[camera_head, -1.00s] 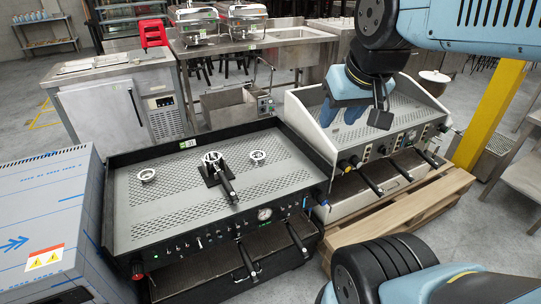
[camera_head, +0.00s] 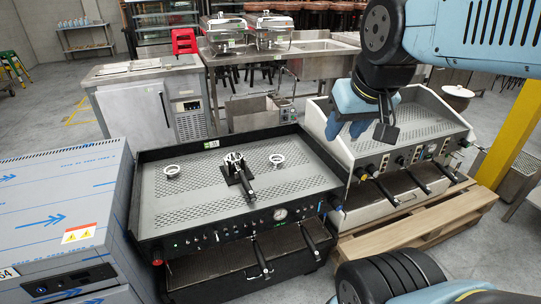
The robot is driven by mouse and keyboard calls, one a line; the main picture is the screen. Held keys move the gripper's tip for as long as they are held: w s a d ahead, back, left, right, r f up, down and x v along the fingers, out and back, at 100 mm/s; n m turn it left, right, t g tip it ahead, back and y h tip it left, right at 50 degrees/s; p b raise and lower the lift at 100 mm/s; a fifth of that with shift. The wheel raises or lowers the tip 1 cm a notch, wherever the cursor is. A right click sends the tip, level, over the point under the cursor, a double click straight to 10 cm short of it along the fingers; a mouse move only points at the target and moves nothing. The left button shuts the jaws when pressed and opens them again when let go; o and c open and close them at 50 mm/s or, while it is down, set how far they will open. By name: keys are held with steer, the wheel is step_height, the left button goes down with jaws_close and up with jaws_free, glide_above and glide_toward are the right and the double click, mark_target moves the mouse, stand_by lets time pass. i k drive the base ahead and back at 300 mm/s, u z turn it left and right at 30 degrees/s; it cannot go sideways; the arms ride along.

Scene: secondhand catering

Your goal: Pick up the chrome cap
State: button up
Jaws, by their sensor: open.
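Small chrome pieces lie on the perforated top of the black espresso machine (camera_head: 300,185): a left chrome ring-shaped piece (camera_head: 172,171) and a right one (camera_head: 277,160). Between them stands a chrome piece (camera_head: 233,159) with a black-handled tool (camera_head: 243,181). I cannot tell which of these is the chrome cap. My gripper (camera_head: 372,130) is at the upper right, in front of the white espresso machine (camera_head: 425,118), well to the right of the chrome pieces. It is open, with nothing seen in it. One dark finger shows clearly.
A blue-wrapped steel unit (camera_head: 60,205) stands left of the black machine. The white machine rests on a wooden pallet (camera_head: 430,222). A yellow post (camera_head: 510,130) rises at the right. A steel fridge counter (camera_head: 135,110) and sink table (camera_head: 310,47) stand behind.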

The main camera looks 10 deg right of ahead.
mark_target(275, 157)
steer(key=i, duration=0.85)
steer(key=z, duration=0.05)
